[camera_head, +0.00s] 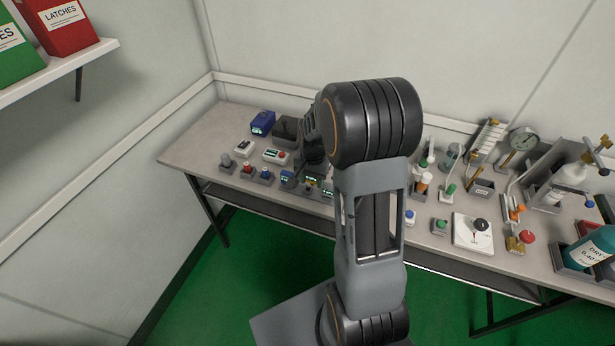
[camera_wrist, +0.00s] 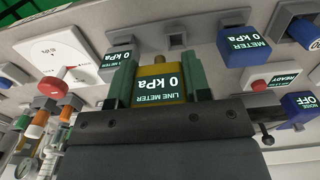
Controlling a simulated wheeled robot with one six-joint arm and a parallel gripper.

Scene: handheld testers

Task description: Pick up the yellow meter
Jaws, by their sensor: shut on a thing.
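The yellow meter (camera_wrist: 161,83), labelled LINE METER and reading 0 kPa, shows in the wrist view with its text upside down. My gripper (camera_wrist: 161,76) is shut on it, with one green finger against each side. I cannot tell whether the meter touches the table. A blue meter (camera_wrist: 243,47) stands to the right of my gripper, and a grey meter (camera_wrist: 117,58) stands close to the left. In the head view my arm hides most of the gripper and the yellow meter.
A white dial panel (camera_head: 472,233) lies on the table (camera_head: 205,143), right of my arm.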

